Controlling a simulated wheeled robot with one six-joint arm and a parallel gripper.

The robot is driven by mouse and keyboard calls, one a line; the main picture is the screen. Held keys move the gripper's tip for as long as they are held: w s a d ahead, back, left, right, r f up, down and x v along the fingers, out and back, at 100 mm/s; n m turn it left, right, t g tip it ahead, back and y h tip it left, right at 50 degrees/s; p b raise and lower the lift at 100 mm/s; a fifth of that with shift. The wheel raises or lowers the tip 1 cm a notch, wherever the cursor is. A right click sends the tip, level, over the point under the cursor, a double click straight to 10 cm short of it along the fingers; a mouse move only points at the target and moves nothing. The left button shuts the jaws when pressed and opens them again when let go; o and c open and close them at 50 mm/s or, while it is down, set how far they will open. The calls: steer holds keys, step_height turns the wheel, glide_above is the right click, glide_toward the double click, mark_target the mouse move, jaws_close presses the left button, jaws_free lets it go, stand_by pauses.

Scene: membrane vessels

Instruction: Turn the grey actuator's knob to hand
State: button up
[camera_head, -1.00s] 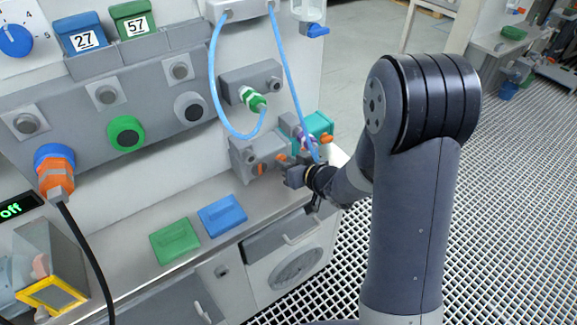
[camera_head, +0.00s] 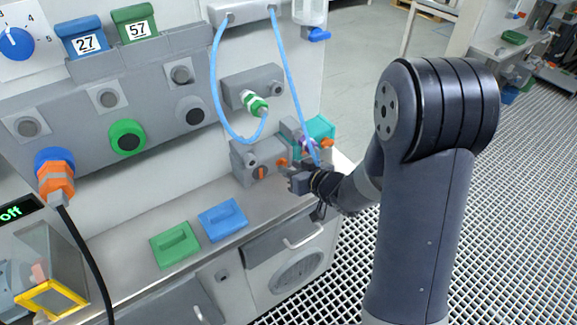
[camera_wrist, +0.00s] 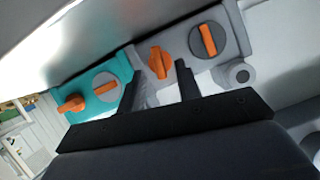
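The grey actuator (camera_head: 240,156) sits on the bench against the panel, with orange knobs on its front. In the wrist view the grey actuator (camera_wrist: 183,48) has one orange knob (camera_wrist: 160,62) standing out and a flatter orange bar knob (camera_wrist: 208,40) on a dark grey disc. My gripper (camera_wrist: 165,78) is open, its two dark fingers on either side of the protruding knob; small gaps seem to show beside it. In the head view my gripper (camera_head: 300,180) is just in front of the actuator, and its fingertips are hard to make out.
A teal actuator (camera_head: 320,128) with orange knobs stands right beside the grey one; it is left of my fingers in the wrist view (camera_wrist: 85,82). A blue hose (camera_head: 291,85) hangs close by. Green (camera_head: 176,246) and blue (camera_head: 222,218) plates lie on the bench.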

steer(key=v, duration=0.9)
steer(key=shift+p, duration=0.4)
steer(key=b+x, duration=0.1)
steer(key=x, duration=1)
steer(key=shift+s, duration=0.1)
steer(key=shift+p, duration=0.35)
steer(key=shift+f+b, duration=0.1)
steer(key=shift+b, duration=0.25)
